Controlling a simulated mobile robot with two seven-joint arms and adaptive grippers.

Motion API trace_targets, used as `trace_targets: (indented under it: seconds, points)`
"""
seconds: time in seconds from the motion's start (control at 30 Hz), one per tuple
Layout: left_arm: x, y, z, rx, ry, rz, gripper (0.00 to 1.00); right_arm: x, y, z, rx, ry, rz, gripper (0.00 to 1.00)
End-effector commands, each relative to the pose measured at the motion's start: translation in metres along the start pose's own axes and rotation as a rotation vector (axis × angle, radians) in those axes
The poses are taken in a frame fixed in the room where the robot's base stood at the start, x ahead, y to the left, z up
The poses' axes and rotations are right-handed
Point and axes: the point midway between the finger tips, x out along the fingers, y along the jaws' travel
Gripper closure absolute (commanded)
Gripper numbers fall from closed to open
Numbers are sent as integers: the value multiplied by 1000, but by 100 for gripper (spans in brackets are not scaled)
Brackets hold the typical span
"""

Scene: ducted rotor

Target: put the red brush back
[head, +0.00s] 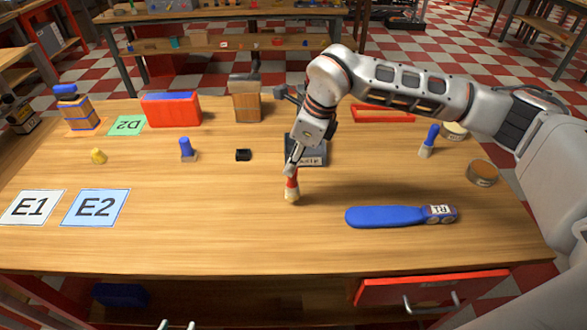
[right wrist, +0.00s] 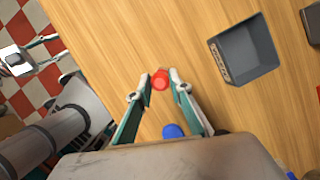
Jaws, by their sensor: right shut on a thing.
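The red brush (head: 291,190) is held upright, pale bristles down, just above or touching the table; I cannot tell which. My right gripper (head: 293,164) is shut on its upper end. In the right wrist view, the brush's round red end (right wrist: 160,79) sits between the fingertips of that gripper (right wrist: 161,77). A dark grey tray (head: 318,158) with a partly hidden label stands behind the brush; it looks empty in the right wrist view (right wrist: 262,62). My left gripper (head: 177,325) shows only its two fingertips, apart, at the bottom edge, below the tabletop's front edge.
A large blue brush-like tool (head: 385,216) labelled R1 lies right of the red brush. A small blue brush (head: 187,150) and black cylinder (head: 243,155) stand left. Another blue-handled brush (head: 429,140) and round tin (head: 482,173) are at right. The table's front middle is clear.

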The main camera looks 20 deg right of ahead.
Motion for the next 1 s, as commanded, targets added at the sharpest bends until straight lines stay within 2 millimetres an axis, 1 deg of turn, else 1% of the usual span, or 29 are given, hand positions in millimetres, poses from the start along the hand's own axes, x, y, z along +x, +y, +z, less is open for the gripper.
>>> trace_targets:
  seconds: [0.03,0.1,0.2,0.43,0.57,0.6,0.63,0.67,1.0]
  points:
    - [0,0,-1,0,0,0,61,9,1,-3,2,3,3,100]
    - [-1,0,-1,0,1,0,61,19,0,-6,1,3,2,100]
    - [-1,0,-2,0,2,0,61,26,0,-9,1,1,1,100]
    - [-1,0,-2,0,2,-1,61,27,0,-9,0,1,0,100]
    - [0,0,0,0,1,0,61,30,0,-10,0,1,0,100]
    - [0,0,0,0,1,0,61,30,0,-10,0,1,0,75]
    - [0,0,0,0,1,0,61,30,0,-10,0,1,0,67]
    - [0,0,0,0,1,-1,61,30,0,-10,0,1,0,63]
    - [0,0,-1,0,1,-1,61,28,0,-9,0,1,0,63]
